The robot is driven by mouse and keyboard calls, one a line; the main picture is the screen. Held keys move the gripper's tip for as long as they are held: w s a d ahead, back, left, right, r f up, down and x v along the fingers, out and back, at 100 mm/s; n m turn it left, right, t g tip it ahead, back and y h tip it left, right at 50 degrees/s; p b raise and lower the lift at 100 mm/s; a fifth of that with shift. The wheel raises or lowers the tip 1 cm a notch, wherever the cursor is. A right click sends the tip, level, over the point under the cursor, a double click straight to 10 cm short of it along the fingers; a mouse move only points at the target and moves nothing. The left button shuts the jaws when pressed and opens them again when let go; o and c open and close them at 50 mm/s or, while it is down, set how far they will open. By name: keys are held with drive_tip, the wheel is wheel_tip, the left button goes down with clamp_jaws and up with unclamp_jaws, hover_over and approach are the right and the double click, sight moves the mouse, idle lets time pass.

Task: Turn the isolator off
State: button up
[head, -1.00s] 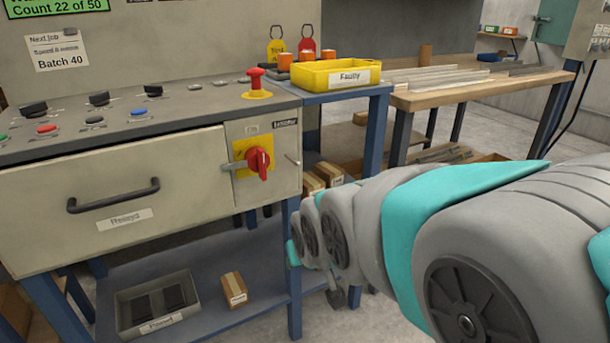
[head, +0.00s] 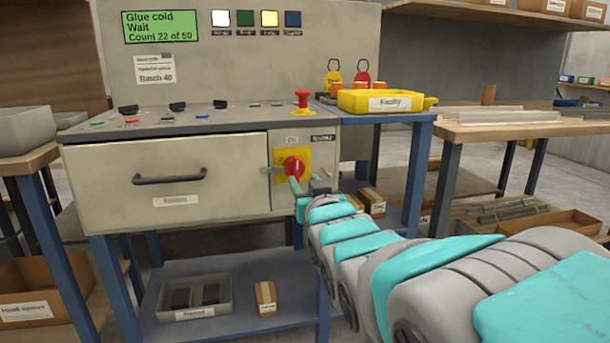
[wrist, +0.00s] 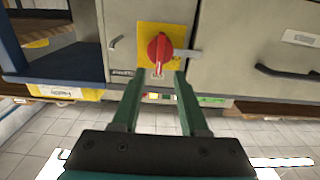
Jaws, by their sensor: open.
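The isolator is a red rotary handle (head: 293,167) on a yellow plate (head: 307,157), on the front of the grey machine cabinet to the right of the drawer. In the wrist view the red handle (wrist: 160,47) stands just beyond my fingertips, roughly centred between them, in front of its yellow plate (wrist: 150,67). My gripper (wrist: 155,80) is open and empty, with one green finger on each side. In the head view my gripper (head: 303,188) is at the isolator and partly covers the plate's lower part. Whether a finger touches the handle I cannot tell.
A grey lever (head: 268,170) sticks out left of the plate. The drawer (head: 235,180) with a black handle is shut. A red mushroom button (head: 303,98) and a yellow bin (head: 380,101) are above. The display (head: 160,27) reads "Glue cold, Wait".

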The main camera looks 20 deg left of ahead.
sight(298, 171)
drive_tip(key=x, duration=0.6)
drive_tip(key=shift+w, duration=0.2)
clamp_jaws()
idle(1.3)
